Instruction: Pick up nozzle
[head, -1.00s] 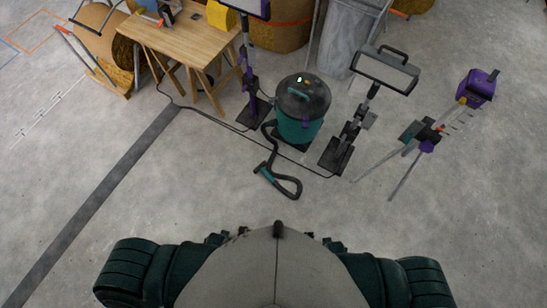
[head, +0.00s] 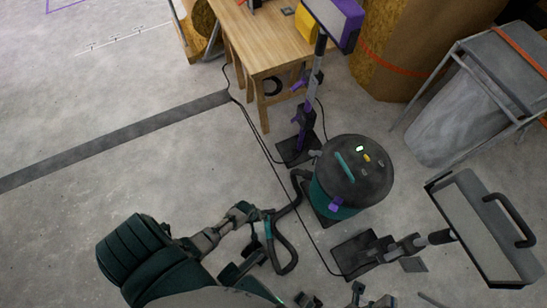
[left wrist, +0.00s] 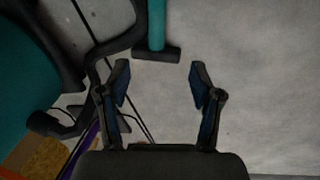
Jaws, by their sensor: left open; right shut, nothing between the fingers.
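The nozzle (head: 262,229) is a teal tube with a dark end at the end of the black vacuum hose (head: 284,258), low near the floor. In the left wrist view the nozzle (left wrist: 156,28) is ahead of the fingers, roughly centred in the gap and not between them. My left gripper (left wrist: 163,85) is open and empty. In the head view the left gripper (head: 256,213) is close to the nozzle and partly overlaps it. My right gripper (head: 370,296) is at the bottom edge, shut and empty, apart from the nozzle.
The teal vacuum (head: 350,180) stands right of the nozzle. A work light (head: 484,225) stands at the right, another lamp (head: 335,22) behind. A wooden table (head: 262,40) is at the back. A cable (head: 265,150) crosses the floor. The floor at left is clear.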

